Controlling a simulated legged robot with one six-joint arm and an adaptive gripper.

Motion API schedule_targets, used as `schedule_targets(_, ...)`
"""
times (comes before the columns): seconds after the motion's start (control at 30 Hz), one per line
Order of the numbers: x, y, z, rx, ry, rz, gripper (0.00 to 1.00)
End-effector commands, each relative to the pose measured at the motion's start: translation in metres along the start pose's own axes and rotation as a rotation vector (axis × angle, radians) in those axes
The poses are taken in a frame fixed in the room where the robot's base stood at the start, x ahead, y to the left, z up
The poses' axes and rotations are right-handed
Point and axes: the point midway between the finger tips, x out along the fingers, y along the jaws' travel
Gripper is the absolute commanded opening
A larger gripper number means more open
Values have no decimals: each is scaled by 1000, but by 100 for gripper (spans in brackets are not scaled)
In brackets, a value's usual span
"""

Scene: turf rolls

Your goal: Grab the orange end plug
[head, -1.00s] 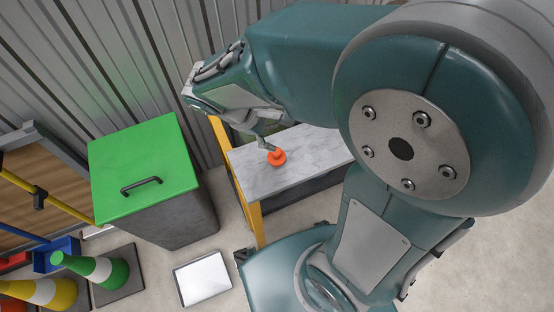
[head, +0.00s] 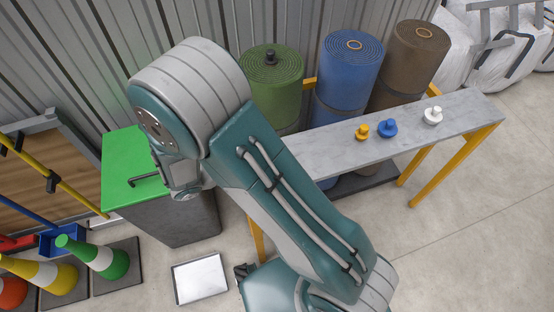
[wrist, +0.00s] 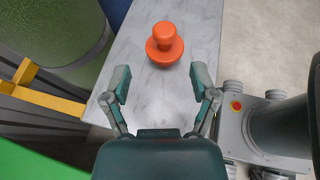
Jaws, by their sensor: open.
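The orange end plug (wrist: 165,46) stands on the grey marbled bench top (wrist: 205,25) in the wrist view, a round knob on a wider flange. My gripper (wrist: 160,80) is open and empty, with its two fingers apart. The plug lies beyond the fingertips, roughly centred between them and not touched. In the head view my arm hides the plug and the gripper. The same bench (head: 345,150) shows there with a yellow plug (head: 362,132), a blue plug (head: 387,128) and a white plug (head: 432,116) on it.
Green (head: 271,85), blue (head: 349,75) and brown (head: 411,60) turf rolls stand behind the bench. A green-lidded bin (head: 130,200) is at the left, with cones (head: 105,258) in front of it. A flat tray (head: 200,279) lies on the floor.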

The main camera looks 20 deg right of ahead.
Motion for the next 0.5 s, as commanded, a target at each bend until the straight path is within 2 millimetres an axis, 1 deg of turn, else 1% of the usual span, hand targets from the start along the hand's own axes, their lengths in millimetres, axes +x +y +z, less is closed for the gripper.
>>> schedule_targets(0.03,8,-1,0,-1,-1,-4,76)
schedule_targets(0.27,27,-2,2,1,0,-4,76)
schedule_targets(0.4,49,-5,8,2,1,-6,76)
schedule_targets(0.5,62,-5,7,1,0,-5,76)
